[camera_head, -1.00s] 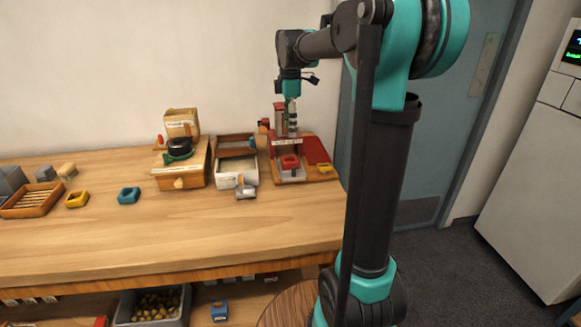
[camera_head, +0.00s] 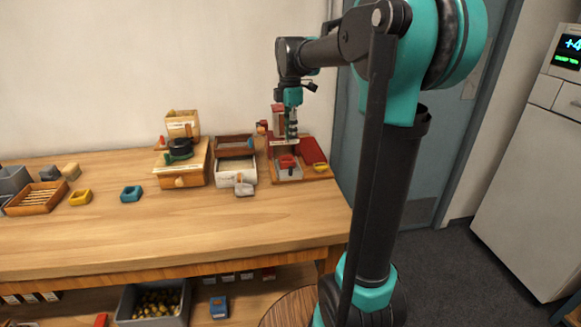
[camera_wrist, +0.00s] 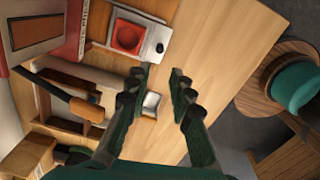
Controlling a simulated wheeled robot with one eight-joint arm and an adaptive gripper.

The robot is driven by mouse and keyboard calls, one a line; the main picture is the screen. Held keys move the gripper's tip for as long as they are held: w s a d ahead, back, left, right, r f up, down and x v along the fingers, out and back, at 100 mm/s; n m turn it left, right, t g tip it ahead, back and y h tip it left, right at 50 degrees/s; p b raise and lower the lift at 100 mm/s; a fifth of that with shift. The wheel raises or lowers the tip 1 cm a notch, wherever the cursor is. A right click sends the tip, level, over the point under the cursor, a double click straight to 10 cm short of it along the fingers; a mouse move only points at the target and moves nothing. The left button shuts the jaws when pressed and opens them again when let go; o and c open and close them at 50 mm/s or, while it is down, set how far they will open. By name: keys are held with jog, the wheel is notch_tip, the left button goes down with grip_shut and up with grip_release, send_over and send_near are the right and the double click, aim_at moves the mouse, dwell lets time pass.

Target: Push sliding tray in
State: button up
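A pale sliding tray (camera_head: 290,175) with a red square cup (camera_head: 287,162) on it sits at the front of the red station (camera_head: 277,112) at the table's right end. In the wrist view the tray (camera_wrist: 148,24) shows at the top, with the red cup (camera_wrist: 127,37) in it and a dark round knob (camera_wrist: 160,47) at its front. My gripper (camera_head: 291,134) is above the station in the head view.
A white-fronted box (camera_head: 236,180) with a grey scoop (camera_head: 245,190) stands left of the station. A wooden box (camera_head: 182,180) with a green-and-black piece stands further left. A yellow cup (camera_head: 320,168) lies at the station's right. The table front (camera_head: 240,228) is clear.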

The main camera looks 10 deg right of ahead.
notch_tip(320, 180, down, 12)
jog(key=shift+f, duration=0.1)
jog(key=shift+c, duration=0.3)
grip_shut()
